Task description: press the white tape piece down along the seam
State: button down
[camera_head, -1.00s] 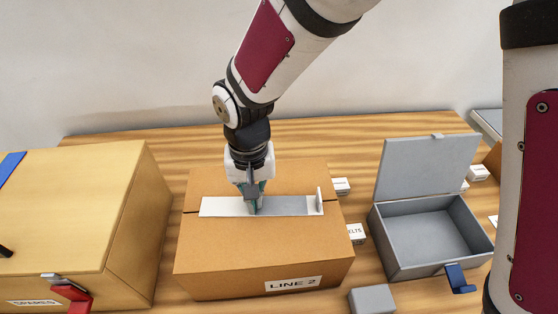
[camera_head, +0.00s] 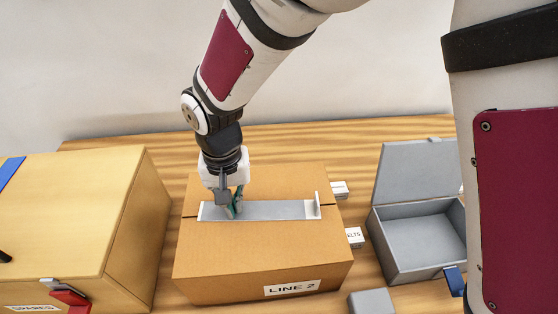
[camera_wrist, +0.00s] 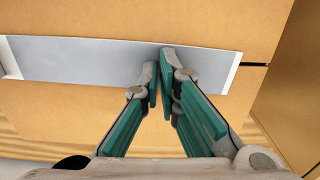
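The tape piece (camera_head: 275,210) lies along the top seam of the cardboard box (camera_head: 240,250) labelled LINE 2. Most of its strip looks grey, with a narrow white edge at the left end and a white end standing up at the right. In the wrist view the tape (camera_wrist: 90,62) is mirrored, with its white edge at right. Dark bits of seam show past both ends. My gripper (camera_head: 236,212) has its fingers together and empty, tips down at the tape left of its middle. The fingertips (camera_wrist: 160,68) overlap the tape; exact contact is hard to tell.
A wooden box (camera_head: 70,210) with a red latch stands close on the left. An open grey case (camera_head: 425,240) stands to the right. Small white labelled cartons (camera_head: 355,237) and a grey block (camera_head: 371,301) lie between them. My own body part covers the right edge.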

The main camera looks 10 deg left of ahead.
aim_at(215, 211)
jog(key=shift+s+a, duration=0.2)
jog(key=shift+a, duration=0.85)
jog(key=shift+s+a, duration=0.2)
jog(key=shift+a, duration=0.85)
jog(key=shift+r, duration=0.15)
jog(key=shift+r+p, duration=2.15)
jog(key=shift+r, duration=1.1)
jog(key=shift+d+r, duration=0.1)
jog(key=shift+r, duration=0.05)
